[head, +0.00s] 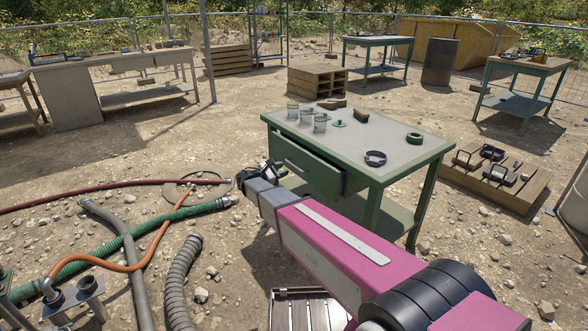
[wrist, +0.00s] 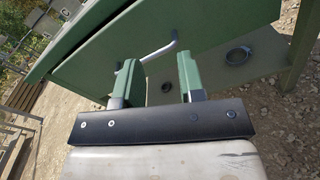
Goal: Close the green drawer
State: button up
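The green drawer (head: 307,166) sits under the top of the green worktable (head: 398,136) and stands partly out from it. Its front (wrist: 105,62) fills much of the upper wrist view. A bent silver bar handle (wrist: 161,49) is on that front; it also shows in the head view (head: 292,166). My gripper (wrist: 158,66) is open, its two green-and-grey fingers apart with nothing between them. The handle appears just beyond the fingertips; I cannot tell whether they touch it. In the head view my gripper (head: 258,173) is left of the drawer front.
Hoses (head: 125,240) lie on the gravel at left. A low wooden crate (head: 497,185) stands at right. Open gravel lies behind the drawer's left side.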

aim_at(296, 167)
jog(key=w+a+f+m+g+y, duration=0.15)
jog(key=w+f+m, duration=0.35)
jog(key=m, duration=0.9)
jog(key=shift+t, duration=0.25)
jog(key=x, duration=0.7)
jog(key=r+x, duration=0.1)
jog(key=x, duration=0.2)
jog(key=shift+w+d, duration=0.1)
jog(key=shift+w, duration=0.45)
jog(key=shift+c, duration=0.3)
grip_shut()
